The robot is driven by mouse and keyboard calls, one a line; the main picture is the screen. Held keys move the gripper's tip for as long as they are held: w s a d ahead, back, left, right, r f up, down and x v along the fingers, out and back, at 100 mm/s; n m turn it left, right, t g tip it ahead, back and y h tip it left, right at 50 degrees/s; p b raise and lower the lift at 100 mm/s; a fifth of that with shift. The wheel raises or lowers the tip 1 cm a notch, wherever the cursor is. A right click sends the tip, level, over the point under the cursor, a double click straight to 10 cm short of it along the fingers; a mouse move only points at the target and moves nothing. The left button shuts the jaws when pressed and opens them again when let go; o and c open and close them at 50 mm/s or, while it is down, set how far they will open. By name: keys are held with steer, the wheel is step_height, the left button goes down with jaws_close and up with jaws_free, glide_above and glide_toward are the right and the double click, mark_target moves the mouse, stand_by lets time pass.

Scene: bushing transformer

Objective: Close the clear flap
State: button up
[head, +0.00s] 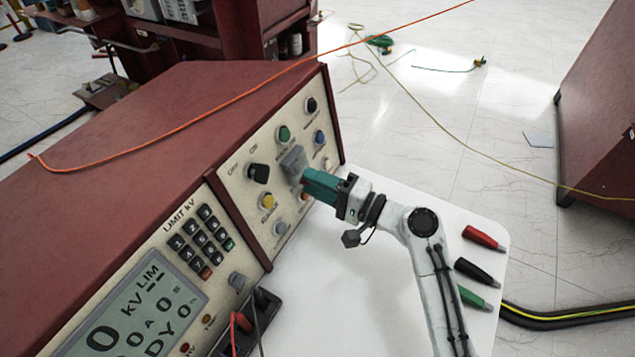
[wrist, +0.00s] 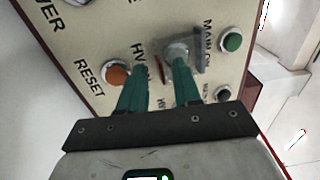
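The clear flap (head: 293,158) shows in the head view as a small greyish see-through piece on the right-hand control panel. It also shows in the wrist view (wrist: 190,47), beside the label "MAIN". I cannot tell its exact angle. My gripper (head: 306,180) has teal fingers and points at the panel just below and right of the flap. In the wrist view my gripper (wrist: 157,67) has its two fingers apart with nothing held between them. The right fingertip overlaps the lower edge of the flap; contact cannot be told.
An orange button (wrist: 117,75) is left of the fingers and a green button (wrist: 232,41) right of the flap. A black switch (head: 258,173) and a yellow button (head: 267,201) are on the panel. Red, black and green plugs (head: 480,271) lie on the white surface.

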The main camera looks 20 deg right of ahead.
steer(key=shift+s+d, duration=0.1)
steer(key=b+v, duration=0.1)
steer(key=v, duration=0.9)
steer(key=shift+s+d, duration=0.2)
steer(key=shift+s, duration=0.05)
